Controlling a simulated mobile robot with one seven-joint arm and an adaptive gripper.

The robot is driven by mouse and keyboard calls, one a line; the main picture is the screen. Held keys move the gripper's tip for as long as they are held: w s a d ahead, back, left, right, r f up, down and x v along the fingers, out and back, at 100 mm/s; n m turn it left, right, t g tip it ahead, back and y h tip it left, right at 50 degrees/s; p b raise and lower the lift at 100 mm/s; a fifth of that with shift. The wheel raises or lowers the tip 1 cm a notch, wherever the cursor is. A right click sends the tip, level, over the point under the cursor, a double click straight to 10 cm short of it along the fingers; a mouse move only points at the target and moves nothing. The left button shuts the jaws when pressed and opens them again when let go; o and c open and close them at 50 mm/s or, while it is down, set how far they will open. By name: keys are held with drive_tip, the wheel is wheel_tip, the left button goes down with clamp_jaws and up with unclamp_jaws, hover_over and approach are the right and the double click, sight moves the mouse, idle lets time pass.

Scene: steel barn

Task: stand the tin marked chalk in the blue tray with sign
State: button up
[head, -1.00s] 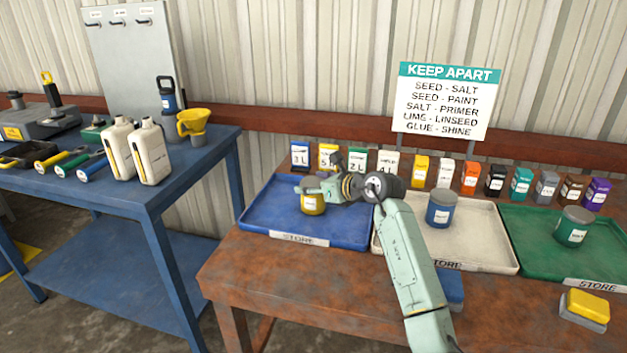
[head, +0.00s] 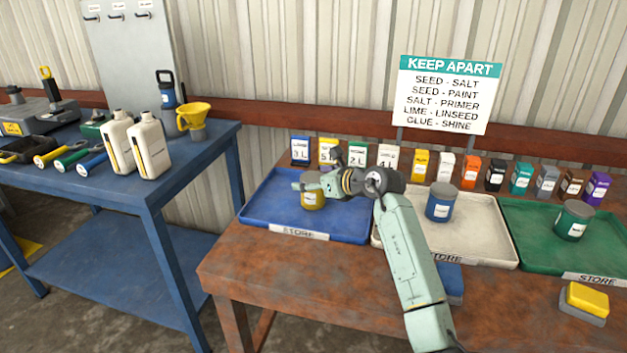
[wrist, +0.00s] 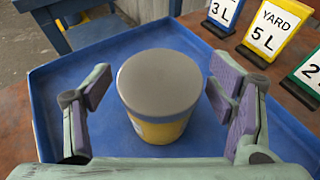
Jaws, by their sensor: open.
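The blue tray (head: 262,212) lies at the left of the rusty table, with a STORE label on its front edge. A yellow tin (head: 313,197) with a grey lid stands upright in it; the wrist view shows this tin (wrist: 160,95) from above, its label mostly hidden. My gripper (head: 306,185) is open over the blue tray, and in the wrist view its pads (wrist: 158,98) stand apart on either side of the tin, with gaps at both sides. A blue tin (head: 440,203) stands in the white tray. A green tin (head: 573,221) stands in the green tray. I cannot read the tins' labels.
A KEEP APART sign (head: 446,95) stands behind the trays. Several small coloured boxes and number cards line the back. A yellow-topped block (head: 586,301) lies at front right, and a blue block (head: 450,283) sits partly behind my arm. The front left tabletop is clear.

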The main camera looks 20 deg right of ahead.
drive_tip(key=b+v, duration=0.4)
drive_tip(key=v, duration=0.8)
